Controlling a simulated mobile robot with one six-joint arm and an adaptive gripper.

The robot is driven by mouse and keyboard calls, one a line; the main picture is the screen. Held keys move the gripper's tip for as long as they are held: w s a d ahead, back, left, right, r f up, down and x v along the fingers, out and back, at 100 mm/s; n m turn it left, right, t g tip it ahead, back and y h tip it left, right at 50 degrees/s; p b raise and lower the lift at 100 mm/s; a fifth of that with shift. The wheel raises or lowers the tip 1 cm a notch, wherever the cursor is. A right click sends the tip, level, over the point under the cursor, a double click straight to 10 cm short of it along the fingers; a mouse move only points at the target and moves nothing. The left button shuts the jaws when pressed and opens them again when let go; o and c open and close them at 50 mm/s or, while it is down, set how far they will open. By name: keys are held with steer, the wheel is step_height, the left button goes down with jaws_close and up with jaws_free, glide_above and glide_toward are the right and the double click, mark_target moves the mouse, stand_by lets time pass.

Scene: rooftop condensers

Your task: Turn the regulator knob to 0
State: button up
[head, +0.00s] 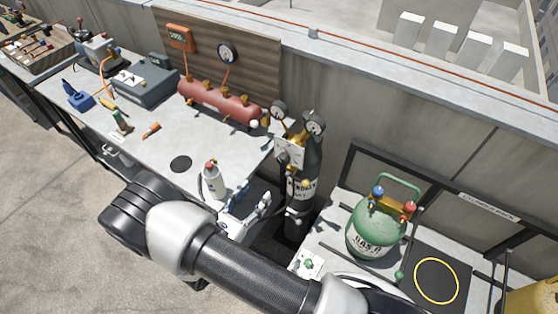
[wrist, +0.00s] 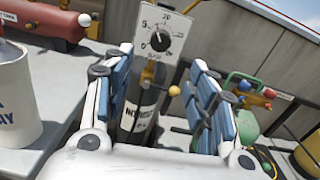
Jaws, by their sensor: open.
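The regulator knob (wrist: 160,41) is a small black dial on a white scale plate (wrist: 172,22) with printed numbers, upper middle in the wrist view. I cannot read its pointer surely. The plate also shows in the head view (head: 289,150), on the dark gas cylinder (head: 303,190) with its two gauges. My gripper (wrist: 160,64) is open and empty. Its blue-padded fingers stand left and right of the knob in the picture, short of it, with no contact visible. In the head view my gripper (head: 238,203) is low and left of the regulator, partly hidden by my arm.
A white spray bottle (head: 213,182) stands on the bench edge close left of my gripper. A red manifold tank (head: 218,101) lies behind it. A green gas tank (head: 376,228) stands right of the cylinder. A brass fitting with a yellow tip (wrist: 172,90) sits below the plate.

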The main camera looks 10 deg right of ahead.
mark_target(281, 162)
steer(key=b+x, duration=0.1)
steer(key=x, duration=1.4)
steer(key=shift+w+d, duration=0.1)
steer(key=shift+d, duration=0.1)
steer(key=c, duration=1)
steer(key=shift+n, duration=0.3)
steer(key=shift+c, duration=0.2)
steer(key=n, duration=0.4)
steer(key=shift+n, duration=0.3)
steer(key=n, duration=0.5)
steer(key=shift+f, duration=0.1)
steer(key=n, duration=0.5)
steer(key=n+p, duration=0.1)
steer(key=n, duration=0.3)
steer(key=shift+n, duration=0.4)
